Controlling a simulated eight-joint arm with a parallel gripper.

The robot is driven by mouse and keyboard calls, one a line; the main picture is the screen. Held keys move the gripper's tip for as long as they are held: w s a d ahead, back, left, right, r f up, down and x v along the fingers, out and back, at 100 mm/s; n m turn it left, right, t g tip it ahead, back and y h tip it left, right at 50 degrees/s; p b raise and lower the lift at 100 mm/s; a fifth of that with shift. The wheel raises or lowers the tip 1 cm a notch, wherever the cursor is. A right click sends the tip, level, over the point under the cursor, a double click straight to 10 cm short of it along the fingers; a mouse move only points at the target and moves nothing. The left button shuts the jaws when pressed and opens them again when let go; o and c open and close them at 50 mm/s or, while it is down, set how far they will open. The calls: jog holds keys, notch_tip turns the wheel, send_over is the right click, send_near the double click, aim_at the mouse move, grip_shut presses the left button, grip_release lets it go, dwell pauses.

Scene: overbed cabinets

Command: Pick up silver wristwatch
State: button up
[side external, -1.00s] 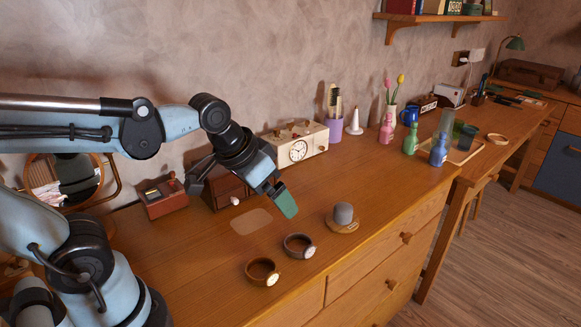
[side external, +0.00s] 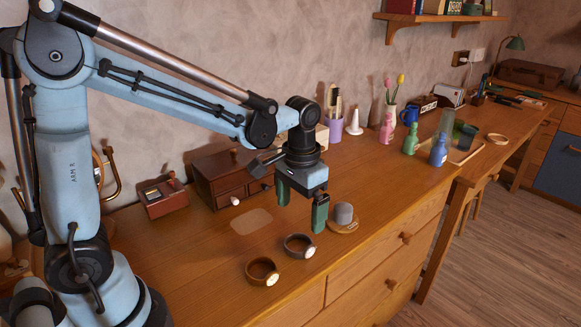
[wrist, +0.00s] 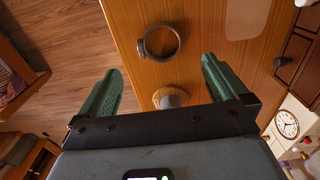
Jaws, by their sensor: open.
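Two wristwatches lie on the wooden dresser in the side view. The greyer one, which looks like the silver wristwatch (side external: 299,246), sits nearer my gripper. The other has a brown-gold band (side external: 262,271) and lies to its front left. In the wrist view the greyish watch (wrist: 147,49) is a ring-shaped band just beyond the space between the fingertips. My gripper (side external: 301,208) is open and empty, pointing down above the dresser, behind the greyish watch. Its two green fingers also show in the wrist view (wrist: 162,65), apart with nothing between them.
A grey dome on a wooden disc (side external: 343,216) stands close to the right finger. A tan mat (side external: 251,221) lies left of the gripper. A small drawer box (side external: 222,178) and a cream clock (wrist: 287,123) stand behind. The dresser's front edge is near.

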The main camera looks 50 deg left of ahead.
aim_at(299, 249)
jog(key=shift+f, duration=4.35)
jog(key=shift+c, duration=0.2)
jog(key=c, duration=1)
jog(key=shift+r, duration=0.1)
jog(key=shift+c, duration=0.2)
